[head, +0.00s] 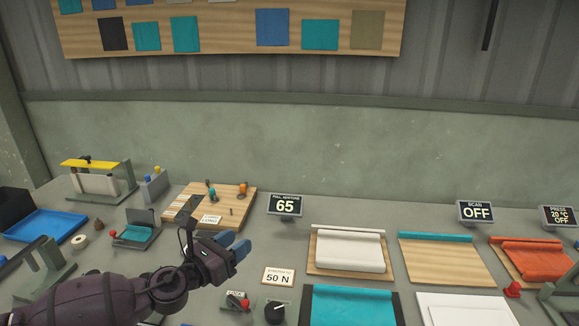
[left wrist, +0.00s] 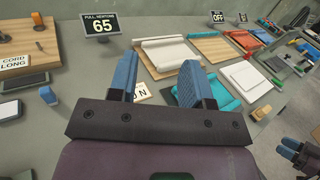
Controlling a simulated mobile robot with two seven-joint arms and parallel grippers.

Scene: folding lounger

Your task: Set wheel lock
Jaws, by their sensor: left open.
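I cannot clearly make out a wheel lock in either view. A small red-tipped part beside a label (head: 237,301) and a round black dial with a white mark (head: 275,312) are at the bench's near edge. My left gripper (head: 237,247) is open and empty above the bench, behind these two parts. Its two blue fingers stand apart in the left wrist view (left wrist: 160,82), partly hiding the "50 N" card (head: 277,277). A dark gripper with blue tips, seemingly my right one (left wrist: 301,146), shows at the lower right of the left wrist view; its opening is unclear.
A "65" display (head: 285,204) stands behind the gripper. A wooden board with small parts (head: 232,205) lies to the left. A white roll on a board (head: 348,250) and a teal roll (head: 436,237) lie right. Grey bench shows between them.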

